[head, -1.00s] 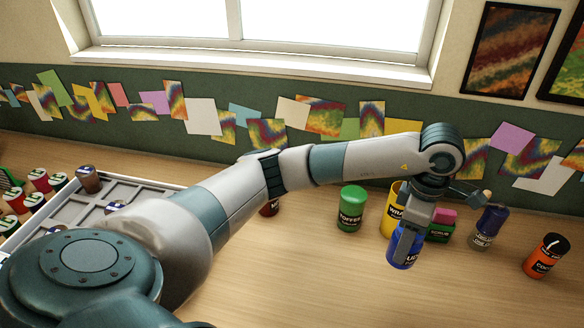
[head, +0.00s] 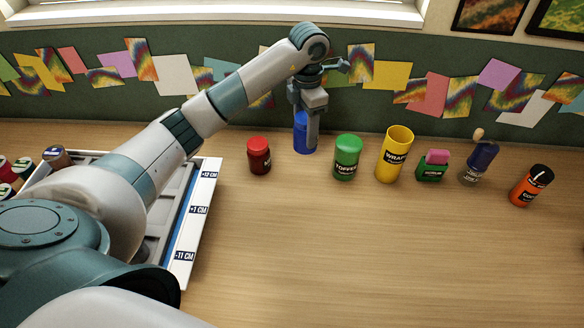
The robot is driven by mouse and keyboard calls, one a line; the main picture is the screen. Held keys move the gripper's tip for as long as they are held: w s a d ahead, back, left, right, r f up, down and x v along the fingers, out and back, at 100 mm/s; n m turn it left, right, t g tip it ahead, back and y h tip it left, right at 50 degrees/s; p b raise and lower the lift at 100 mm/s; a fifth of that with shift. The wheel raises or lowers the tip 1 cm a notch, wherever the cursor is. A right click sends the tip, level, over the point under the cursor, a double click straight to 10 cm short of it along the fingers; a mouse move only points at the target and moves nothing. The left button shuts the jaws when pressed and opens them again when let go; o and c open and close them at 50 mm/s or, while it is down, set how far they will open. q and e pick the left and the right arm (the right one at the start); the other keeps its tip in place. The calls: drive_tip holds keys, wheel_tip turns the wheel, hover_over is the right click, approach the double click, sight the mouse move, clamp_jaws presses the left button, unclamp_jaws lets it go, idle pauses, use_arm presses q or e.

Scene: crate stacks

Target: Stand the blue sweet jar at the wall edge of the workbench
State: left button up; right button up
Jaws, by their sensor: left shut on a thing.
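The blue sweet jar (head: 301,138) is upright near the back of the workbench (head: 350,255), close to the green wall. It is between the red jar and the green jar, a little farther back than both. My left gripper (head: 310,130) reaches down from above and is shut on the jar, with a finger covering its right side. I cannot tell whether the jar's base touches the bench. My right gripper is not in view.
A red jar (head: 259,156) stands left of the blue jar, a green jar (head: 347,158) right. Farther right are a yellow cup (head: 394,155), a green block holder (head: 432,168), a dark blue pot (head: 478,163) and an orange jar (head: 531,187). A tray (head: 207,190) is at left. The front bench is clear.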

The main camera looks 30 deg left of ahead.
sight(301, 145)
use_arm(q)
drive_tip(key=shift+w+a+f+n, duration=0.15)
drive_tip(key=shift+a+f+n, duration=0.15)
drive_tip(key=shift+a+n, duration=0.3)
drive_tip(key=shift+f, duration=0.1)
wheel_tip(301, 145, down, 5)
drive_tip(key=shift+f+p, duration=0.1)
drive_tip(key=shift+p, duration=0.95)
drive_tip(key=shift+d+f, duration=0.1)
drive_tip(key=shift+f, duration=0.35)
drive_tip(key=shift+f+p, duration=0.3)
drive_tip(key=shift+f, duration=0.25)
drive_tip(key=shift+f+p, duration=0.35)
drive_tip(key=shift+f, duration=1)
drive_tip(key=shift+c, duration=0.2)
